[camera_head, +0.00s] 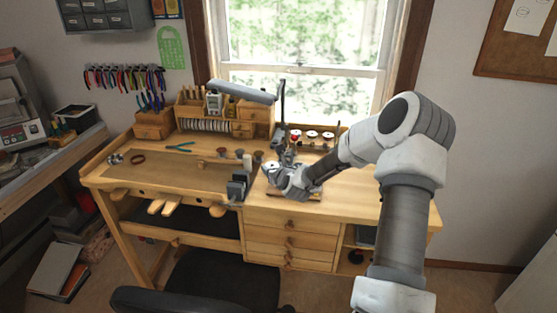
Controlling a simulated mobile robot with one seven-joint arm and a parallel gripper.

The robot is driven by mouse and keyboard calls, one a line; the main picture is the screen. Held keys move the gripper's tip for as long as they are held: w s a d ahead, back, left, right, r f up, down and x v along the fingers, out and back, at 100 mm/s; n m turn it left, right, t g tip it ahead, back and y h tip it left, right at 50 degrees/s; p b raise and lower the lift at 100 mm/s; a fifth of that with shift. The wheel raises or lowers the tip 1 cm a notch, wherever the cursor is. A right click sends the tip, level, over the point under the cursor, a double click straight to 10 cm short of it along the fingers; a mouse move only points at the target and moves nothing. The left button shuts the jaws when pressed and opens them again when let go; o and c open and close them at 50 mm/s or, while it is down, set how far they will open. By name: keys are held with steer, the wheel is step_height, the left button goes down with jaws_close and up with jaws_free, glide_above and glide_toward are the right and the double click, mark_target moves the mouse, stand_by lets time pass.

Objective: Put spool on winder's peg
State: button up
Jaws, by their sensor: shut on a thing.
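My gripper (272,172) is over the bench top, right of the bench's middle. It is shut on a small pale, round-topped thing, which looks like the spool (270,165); the fingers and wrist hide much of it. A wooden board (313,196) shows partly under my gripper and may be the winder's base. I cannot make out the winder's peg from here, nor whether the spool touches anything.
Several spools (311,133) stand in a row at the back by the window. A dark grey block-like device (238,186) is at the front edge, left of my gripper. A lamp (242,91) overhangs the bench (380,205), whose right end is clear.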

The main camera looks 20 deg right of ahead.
steer(key=shift+w+d+r, duration=0.2)
steer(key=shift+w+d, duration=0.05)
steer(key=shift+d, duration=0.3)
steer(key=shift+w+d+r, duration=0.15)
steer(key=shift+w+d, duration=0.05)
steer(key=shift+d, duration=0.35)
steer(key=shift+a+f+b, duration=0.1)
steer(key=shift+f+b, duration=1)
steer(key=shift+f, duration=1.25)
steer(key=shift+s, duration=0.1)
steer(key=shift+f+b, duration=0.1)
steer(key=shift+b, duration=0.25)
steer(key=shift+f+b, duration=0.35)
steer(key=shift+f+b, duration=1.55)
steer(key=shift+f, duration=0.05)
steer(key=o, duration=1.5)
steer(key=shift+c, duration=0.2)
